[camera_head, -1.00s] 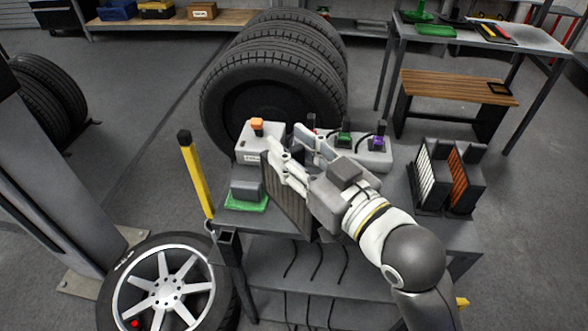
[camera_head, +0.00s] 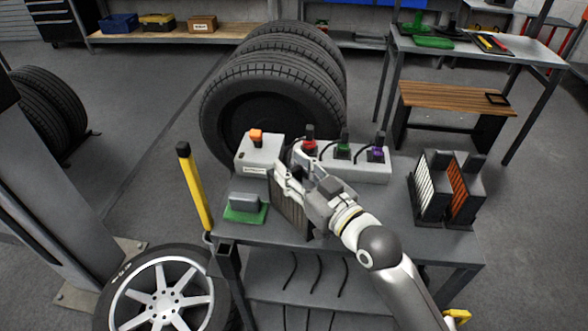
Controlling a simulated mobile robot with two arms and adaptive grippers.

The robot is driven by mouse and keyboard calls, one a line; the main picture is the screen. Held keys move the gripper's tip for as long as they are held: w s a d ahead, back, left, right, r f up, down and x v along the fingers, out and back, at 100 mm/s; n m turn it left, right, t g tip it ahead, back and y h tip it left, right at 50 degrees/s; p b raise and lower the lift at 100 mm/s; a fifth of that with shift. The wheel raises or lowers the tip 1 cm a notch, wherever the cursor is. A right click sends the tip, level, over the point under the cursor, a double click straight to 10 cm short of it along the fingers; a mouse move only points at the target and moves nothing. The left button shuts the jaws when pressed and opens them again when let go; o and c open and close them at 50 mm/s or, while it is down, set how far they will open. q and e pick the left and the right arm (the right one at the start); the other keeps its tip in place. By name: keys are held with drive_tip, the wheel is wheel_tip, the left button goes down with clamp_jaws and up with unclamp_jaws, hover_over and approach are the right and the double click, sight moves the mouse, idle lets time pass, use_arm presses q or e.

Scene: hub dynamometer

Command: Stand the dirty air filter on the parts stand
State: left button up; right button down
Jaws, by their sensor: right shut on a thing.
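My right gripper (camera_head: 290,170) is shut on the dirty air filter (camera_head: 291,211), a dark grey-brown pleated panel held upright over the left-middle of a grey workbench top (camera_head: 375,212). The filter's lower edge is close to the bench top; I cannot tell whether it touches. At the bench's right, a black stand (camera_head: 430,215) holds a white pleated filter (camera_head: 427,187) and an orange one (camera_head: 459,190) upright. I cannot tell for sure whether this is the parts stand. My left gripper is not in view.
A grey block on a green base (camera_head: 245,208) sits left of the filter. Behind are a white box with an orange knob (camera_head: 260,155) and a strip with red, green and purple plugs (camera_head: 350,165). A yellow post (camera_head: 196,190) rises at the left corner. The bench's right-middle is clear.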

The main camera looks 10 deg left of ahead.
drive_tip(key=shift+f, duration=0.1)
drive_tip(key=c, duration=1)
unclamp_jaws()
drive_tip(key=shift+r, duration=0.2)
drive_tip(key=b+v, duration=0.1)
drive_tip(key=v, duration=1.1)
